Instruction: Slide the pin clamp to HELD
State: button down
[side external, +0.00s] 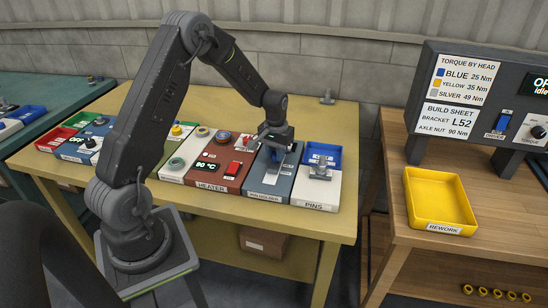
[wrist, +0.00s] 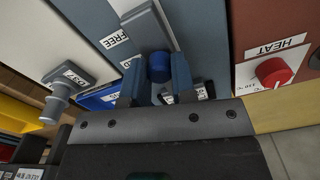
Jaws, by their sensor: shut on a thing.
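The blue-grey panel (side external: 266,178) has a label that looks like a holder name, small and hard to read. In the wrist view it carries a FREE label (wrist: 113,40), a second label partly hidden by a finger, and a grey bar-shaped part (wrist: 143,24), which looks like the pin clamp. My gripper (side external: 278,150) is down over this panel. In the wrist view my gripper (wrist: 156,76) has its fingers on either side of a blue round piece (wrist: 159,66) and is shut on it. Whether this piece is fixed to the grey bar, I cannot tell.
The white PINS panel (side external: 317,192) stands close on the right, with a blue tray (side external: 324,150) and an upright grey fitting (side external: 320,171). The red-brown HEATER panel (side external: 209,172) is close on the left. A yellow REWORK tray (side external: 441,203) lies on another bench.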

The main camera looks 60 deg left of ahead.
jog(key=shift+w+a, duration=0.3)
jog(key=c, duration=0.9)
grip_release()
jog(key=shift+c, duration=0.2)
jog(key=shift+r, duration=0.15)
notch_tip(320, 180, up, 14)
jog(key=shift+f, duration=0.2)
